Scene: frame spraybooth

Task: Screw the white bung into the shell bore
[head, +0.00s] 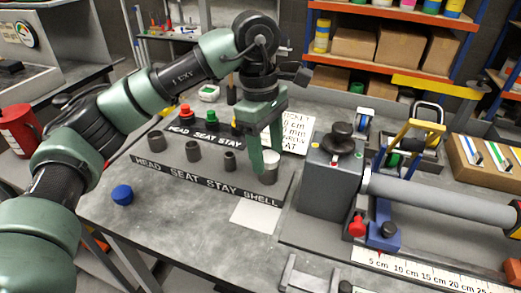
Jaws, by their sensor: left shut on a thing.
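The white bung (271,157) sits at the mouth of the grey shell bore (268,176), the rightmost upright tube, above the SHELL label. My left gripper (264,168) points down at it from above, one finger at its left side and the other behind it. It is shut on the white bung. The finger partly hides the tube's left side, and I cannot tell how deep the bung sits. My right gripper is not in view.
The other grey tubes (193,151) stand left on the labelled strip (200,184). Red (185,112) and green (210,116) bungs stand behind. A blue ball-like piece (122,194) lies front left. A grey machine (331,178) stands close right. The front table is mostly clear.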

